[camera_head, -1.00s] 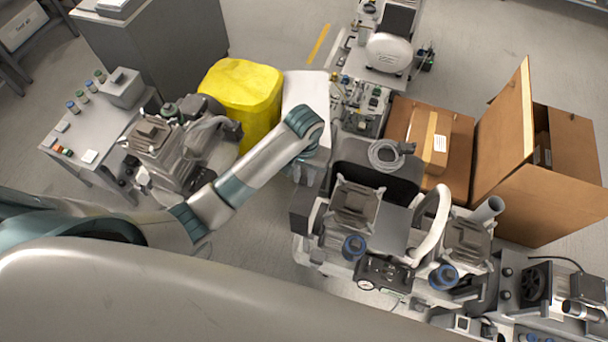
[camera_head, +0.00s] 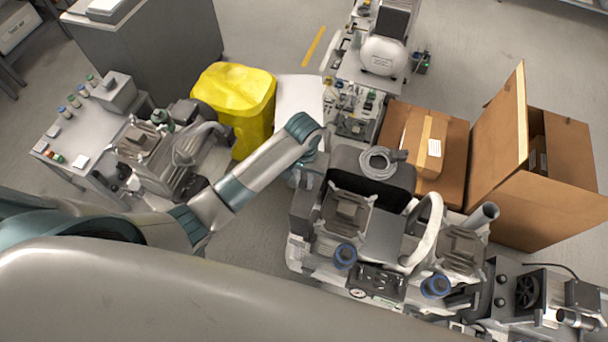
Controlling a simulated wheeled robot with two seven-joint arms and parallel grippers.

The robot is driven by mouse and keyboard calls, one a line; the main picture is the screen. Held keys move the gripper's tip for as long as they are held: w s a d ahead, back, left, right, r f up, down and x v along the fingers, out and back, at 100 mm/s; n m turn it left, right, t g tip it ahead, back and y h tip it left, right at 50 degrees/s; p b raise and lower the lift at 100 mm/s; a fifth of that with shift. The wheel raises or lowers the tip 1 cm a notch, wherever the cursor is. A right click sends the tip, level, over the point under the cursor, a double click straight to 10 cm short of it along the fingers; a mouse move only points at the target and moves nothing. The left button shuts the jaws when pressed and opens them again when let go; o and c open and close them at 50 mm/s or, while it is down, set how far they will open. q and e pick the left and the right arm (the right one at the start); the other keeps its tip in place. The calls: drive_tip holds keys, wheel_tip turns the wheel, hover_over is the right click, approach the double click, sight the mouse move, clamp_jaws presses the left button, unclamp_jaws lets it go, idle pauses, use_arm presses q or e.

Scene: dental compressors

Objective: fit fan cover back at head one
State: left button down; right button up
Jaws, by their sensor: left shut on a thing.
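A compressor with two ribbed grey heads stands right of centre. Its left head (camera_head: 347,212) is close to my left arm's end, and its right head (camera_head: 460,249) is beyond a white curved hose. My left gripper (camera_head: 309,168) points down beside the upper left side of the left head, mostly hidden under my wrist. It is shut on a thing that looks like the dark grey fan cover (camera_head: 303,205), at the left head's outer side. I cannot tell whether the cover touches the head. My right gripper is out of view.
A black tank (camera_head: 371,172) with a coiled grey hose (camera_head: 383,162) sits behind the heads. A yellow bin (camera_head: 236,100) and another compressor (camera_head: 160,155) stand to the left. Cardboard boxes (camera_head: 545,190) stand to the right. Bare floor (camera_head: 255,235) lies left of the compressor.

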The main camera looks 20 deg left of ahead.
sight(304, 183)
use_arm(q)
wheel_tip(304, 183, down, 4)
drive_tip(key=shift+w+r, duration=0.1)
drive_tip(key=shift+r, duration=0.05)
drive_tip(key=shift+f, duration=0.35)
wheel_tip(304, 183, down, 18)
drive_tip(key=b, duration=1.1)
idle(1.1)
idle(0.3)
idle(0.8)
drive_tip(key=shift+f+p, duration=0.25)
drive_tip(key=shift+p, duration=0.25)
idle(1.3)
